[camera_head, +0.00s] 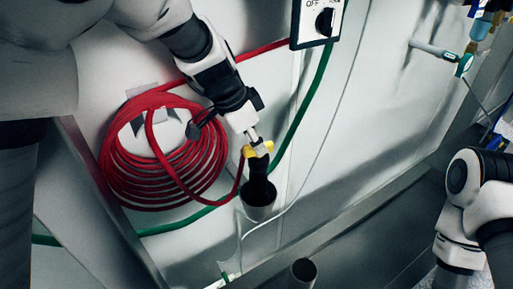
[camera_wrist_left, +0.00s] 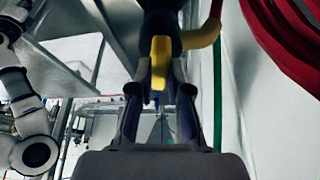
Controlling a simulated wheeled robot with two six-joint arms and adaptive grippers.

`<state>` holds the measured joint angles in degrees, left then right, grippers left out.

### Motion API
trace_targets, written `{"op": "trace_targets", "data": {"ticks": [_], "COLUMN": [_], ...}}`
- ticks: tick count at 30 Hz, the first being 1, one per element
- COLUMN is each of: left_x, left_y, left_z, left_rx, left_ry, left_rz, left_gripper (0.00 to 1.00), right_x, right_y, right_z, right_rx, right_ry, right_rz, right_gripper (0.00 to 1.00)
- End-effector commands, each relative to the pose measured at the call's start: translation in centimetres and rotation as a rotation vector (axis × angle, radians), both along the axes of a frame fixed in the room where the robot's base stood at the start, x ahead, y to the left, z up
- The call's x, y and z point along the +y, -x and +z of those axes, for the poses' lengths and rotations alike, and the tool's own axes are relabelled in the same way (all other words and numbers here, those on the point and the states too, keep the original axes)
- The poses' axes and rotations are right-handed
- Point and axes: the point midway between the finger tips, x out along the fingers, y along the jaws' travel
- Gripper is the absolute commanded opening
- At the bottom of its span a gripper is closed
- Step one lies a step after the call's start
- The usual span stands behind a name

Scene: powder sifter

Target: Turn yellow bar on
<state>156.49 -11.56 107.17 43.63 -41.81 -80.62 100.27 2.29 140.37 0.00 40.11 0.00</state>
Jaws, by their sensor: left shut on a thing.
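The yellow bar (camera_head: 258,149) shows in the head view at the top of a dark pipe fitting, beside the hanging red hose. In the left wrist view the yellow bar (camera_wrist_left: 160,62) stands upright between my fingers, in front of the dark fitting. My left gripper (camera_head: 253,137) reaches down from above and its fingertips are at the bar. In the left wrist view my left gripper (camera_wrist_left: 160,82) is closed around the bar, one finger on each side. Of my right arm only links show at the right edge of the head view; its gripper is out of view.
A coiled red hose (camera_head: 164,200) hangs on the white wall left of the fitting. A green hose (camera_head: 302,110) runs behind it. A switch box (camera_head: 309,27) with a black knob is above. A dark pipe opening (camera_head: 303,270) stands below.

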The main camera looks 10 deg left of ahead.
Motion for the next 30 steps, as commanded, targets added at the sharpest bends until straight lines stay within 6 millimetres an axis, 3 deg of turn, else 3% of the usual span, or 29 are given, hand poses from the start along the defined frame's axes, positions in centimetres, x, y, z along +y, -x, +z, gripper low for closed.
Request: {"op": "trace_targets", "data": {"ticks": [1,3,12,20,30], "left_x": [0.0,0.1,0.1,0.1,0.1], "left_y": [0.0,0.0,-0.1,-0.2,-0.4], "left_z": [-0.9,-0.9,-0.7,-0.4,-0.2], "left_rx": [0.004,0.005,0.007,0.008,0.009], "left_ry": [-0.001,0.000,-0.001,-0.001,0.000], "left_rz": [-0.035,-0.094,-0.377,-0.624,-0.947], "left_gripper": [0.00,0.00,0.00,0.00,0.00], "right_x": [0.0,0.0,0.0,0.0,0.0], "right_y": [0.0,0.0,0.0,0.0,0.0], "right_z": [-1.2,-2.0,-4.1,-4.5,-3.6], "right_rx": [0.000,0.000,0.000,0.000,0.000], "right_ry": [0.000,0.000,0.000,0.000,0.000], "right_rz": [0.000,0.000,0.000,0.000,0.000], "right_gripper": [0.00,0.00,0.00,0.00,0.00]}}
